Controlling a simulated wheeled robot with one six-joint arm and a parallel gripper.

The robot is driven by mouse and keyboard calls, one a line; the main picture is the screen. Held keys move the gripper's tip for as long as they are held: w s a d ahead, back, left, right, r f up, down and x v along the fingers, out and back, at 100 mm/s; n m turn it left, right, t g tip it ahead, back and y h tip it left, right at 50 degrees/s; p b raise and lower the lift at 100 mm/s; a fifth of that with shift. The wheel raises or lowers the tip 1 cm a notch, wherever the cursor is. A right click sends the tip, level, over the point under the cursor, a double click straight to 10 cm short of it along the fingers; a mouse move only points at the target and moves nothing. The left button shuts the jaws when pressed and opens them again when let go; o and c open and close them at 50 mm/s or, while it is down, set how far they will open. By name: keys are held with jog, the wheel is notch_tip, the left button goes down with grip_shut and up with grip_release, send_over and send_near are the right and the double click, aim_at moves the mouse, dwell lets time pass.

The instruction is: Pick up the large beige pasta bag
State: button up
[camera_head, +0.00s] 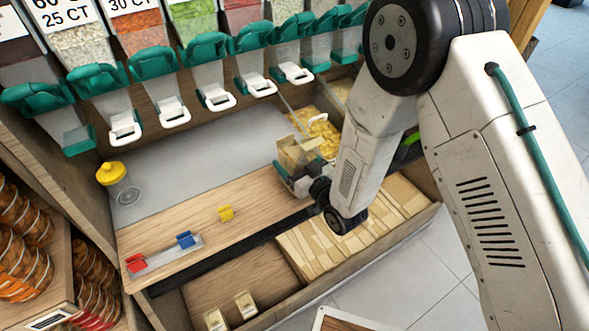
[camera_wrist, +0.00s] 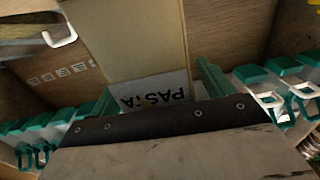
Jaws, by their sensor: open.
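The large beige pasta bag (camera_head: 298,152) stands upright on the counter in the head view. In the wrist view its beige face (camera_wrist: 130,40) rises above a white label with upside-down dark lettering that reads like "PASTA". My gripper (camera_head: 292,184) is right in front of the bag, partly covering its lower part. In the wrist view my gripper (camera_wrist: 157,88) is open, with one teal finger to each side of the label. I cannot tell whether the fingers touch the bag. The bag's base is hidden behind the gripper body.
A yellow pasta bin (camera_head: 322,133) is just behind the bag. Teal-handled dispensers (camera_head: 205,50) overhang the counter.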

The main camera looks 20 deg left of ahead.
jog(key=c, duration=1.2)
jog(key=shift+r, duration=0.1)
